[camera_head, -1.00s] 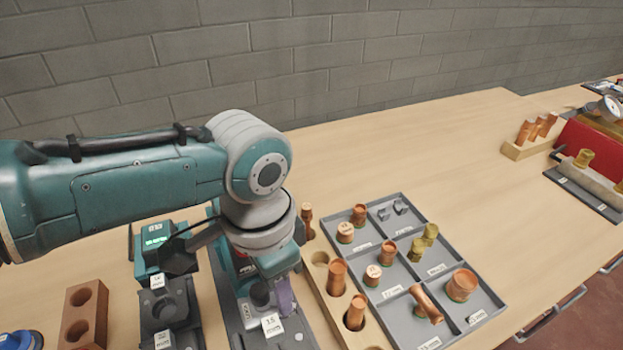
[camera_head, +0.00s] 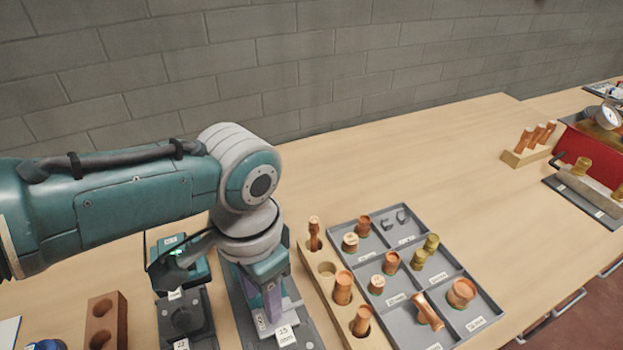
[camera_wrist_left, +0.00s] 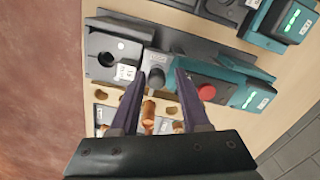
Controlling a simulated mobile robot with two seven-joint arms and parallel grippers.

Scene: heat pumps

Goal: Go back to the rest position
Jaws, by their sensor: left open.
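My left arm comes in from the left in the head view, with its wrist bent down. My left gripper (camera_head: 268,304) points down over the machine labelled 15 mm (camera_head: 286,337) and hides much of it. In the left wrist view my left gripper (camera_wrist_left: 158,76) is open, its two dark purple fingers apart with nothing held between them. The teal machine with a red button (camera_wrist_left: 207,92) and a dark knob (camera_wrist_left: 155,79) shows beyond and between the fingertips; whether they touch it I cannot tell. My right gripper is in neither view.
A wooden holder (camera_head: 327,270) with copper fittings and a grey compartment tray (camera_head: 404,338) lie right of the gripper. A second teal machine (camera_head: 182,262) and a brown two-hole block (camera_head: 105,322) stand left. The table behind the tray is clear up to the brick wall.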

